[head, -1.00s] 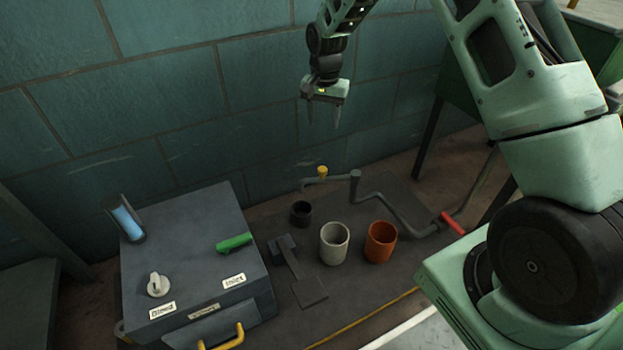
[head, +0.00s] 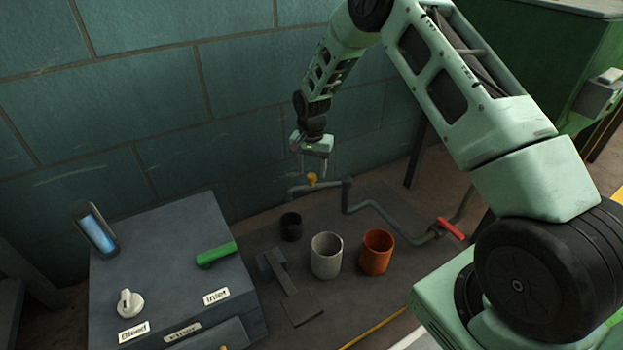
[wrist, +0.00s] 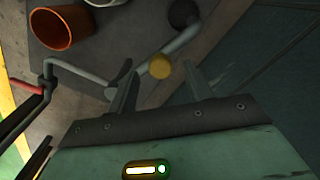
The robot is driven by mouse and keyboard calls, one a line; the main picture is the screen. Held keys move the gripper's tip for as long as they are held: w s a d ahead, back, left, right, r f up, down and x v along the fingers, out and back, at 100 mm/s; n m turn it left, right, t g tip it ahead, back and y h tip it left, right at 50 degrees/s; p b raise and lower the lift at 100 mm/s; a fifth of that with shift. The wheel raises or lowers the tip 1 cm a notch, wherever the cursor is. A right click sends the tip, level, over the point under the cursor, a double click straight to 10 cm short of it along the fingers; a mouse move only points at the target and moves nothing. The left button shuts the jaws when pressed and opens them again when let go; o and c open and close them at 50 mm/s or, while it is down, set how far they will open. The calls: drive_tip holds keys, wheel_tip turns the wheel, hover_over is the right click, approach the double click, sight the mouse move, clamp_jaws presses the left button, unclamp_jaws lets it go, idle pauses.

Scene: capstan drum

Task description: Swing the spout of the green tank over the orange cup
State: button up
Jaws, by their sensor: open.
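The green tank (head: 535,70) stands at the upper right. A grey pipe runs from its side to an upright joint, where the spout (head: 328,185) points left. The spout's yellow knob (head: 312,180) is near its free end, by the black cup (head: 291,227). The orange cup (head: 377,253) stands right of the grey cup (head: 327,256); it also shows in the wrist view (wrist: 64,30). My gripper (head: 312,173) is open just above the yellow knob. In the wrist view the knob (wrist: 160,67) appears between the fingertips, with no grip on it.
A red handle (head: 450,228) sits on the pipe at right. A grey box (head: 165,265) with a white dial, green handle and blue gauge stands at left. A grey bracket (head: 275,265) lies between box and cups. The wall is close behind the spout.

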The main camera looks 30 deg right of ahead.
drive_tip(key=shift+f, duration=0.95)
